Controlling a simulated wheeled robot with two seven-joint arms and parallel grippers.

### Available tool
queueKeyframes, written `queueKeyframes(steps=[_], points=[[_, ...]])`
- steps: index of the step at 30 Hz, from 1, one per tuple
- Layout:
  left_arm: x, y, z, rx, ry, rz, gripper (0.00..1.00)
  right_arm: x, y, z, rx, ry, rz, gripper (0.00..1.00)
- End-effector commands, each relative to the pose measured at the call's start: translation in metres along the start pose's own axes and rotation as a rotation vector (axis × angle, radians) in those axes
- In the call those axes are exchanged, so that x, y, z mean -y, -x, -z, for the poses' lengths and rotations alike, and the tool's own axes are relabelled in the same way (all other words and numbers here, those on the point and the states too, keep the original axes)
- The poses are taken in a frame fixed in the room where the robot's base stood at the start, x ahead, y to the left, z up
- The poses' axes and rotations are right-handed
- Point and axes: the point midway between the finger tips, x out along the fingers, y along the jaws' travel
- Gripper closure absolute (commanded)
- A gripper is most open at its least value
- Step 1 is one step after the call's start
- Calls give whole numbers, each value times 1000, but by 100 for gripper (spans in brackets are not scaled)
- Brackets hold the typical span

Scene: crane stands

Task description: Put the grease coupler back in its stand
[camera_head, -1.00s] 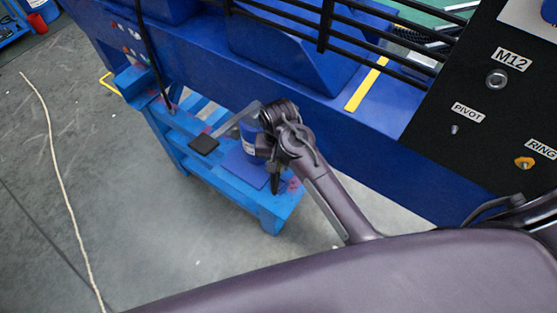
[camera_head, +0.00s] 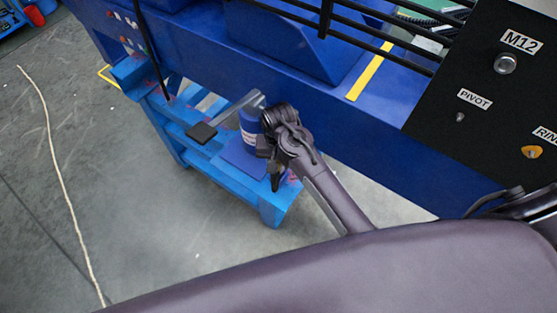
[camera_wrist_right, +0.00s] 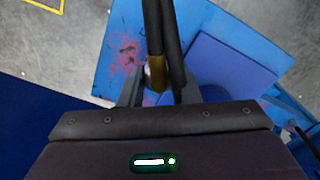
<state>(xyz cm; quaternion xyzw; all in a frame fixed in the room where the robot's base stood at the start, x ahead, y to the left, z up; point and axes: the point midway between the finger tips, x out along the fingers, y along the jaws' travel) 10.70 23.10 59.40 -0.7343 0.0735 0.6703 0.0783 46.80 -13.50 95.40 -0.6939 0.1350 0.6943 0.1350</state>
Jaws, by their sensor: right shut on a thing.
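My right gripper (camera_head: 274,180) is at the front right of the low blue bench in the head view, pointing down, with its fingers small and dark. In the right wrist view its grey fingers (camera_wrist_right: 160,90) are closed around a brass piece (camera_wrist_right: 156,72) on a black hose (camera_wrist_right: 152,30), which I take to be the grease coupler. A small silver tip shows beside the brass. The coupler is hidden in the head view. I cannot make out its stand for certain. My left gripper is not in view.
The blue bench (camera_head: 215,175) carries a blue can (camera_head: 250,125) with a white label and a dark blue mat (camera_head: 240,157), close to my right gripper. A grey bar with a black pad (camera_head: 201,132) juts over it. Blue machinery (camera_head: 290,90) stands behind.

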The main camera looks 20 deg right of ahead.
Motion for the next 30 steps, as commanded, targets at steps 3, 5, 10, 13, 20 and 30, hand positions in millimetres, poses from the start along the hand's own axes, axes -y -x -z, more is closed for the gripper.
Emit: queueKeyframes(steps=[3, 5, 10, 13, 20, 30], points=[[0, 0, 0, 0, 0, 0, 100, 0, 0, 0, -1, 0, 1, 95], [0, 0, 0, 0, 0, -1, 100, 0, 0, 0, -1, 0, 1, 95], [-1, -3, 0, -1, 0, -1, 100, 0, -6, 0, 0, 0, 0, 95], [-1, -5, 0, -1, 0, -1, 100, 0, -10, 0, -1, 0, 1, 95], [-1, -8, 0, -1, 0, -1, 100, 0, -19, 0, 0, 0, 0, 95], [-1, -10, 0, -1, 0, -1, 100, 0, -24, 0, 0, 0, 0, 48]])
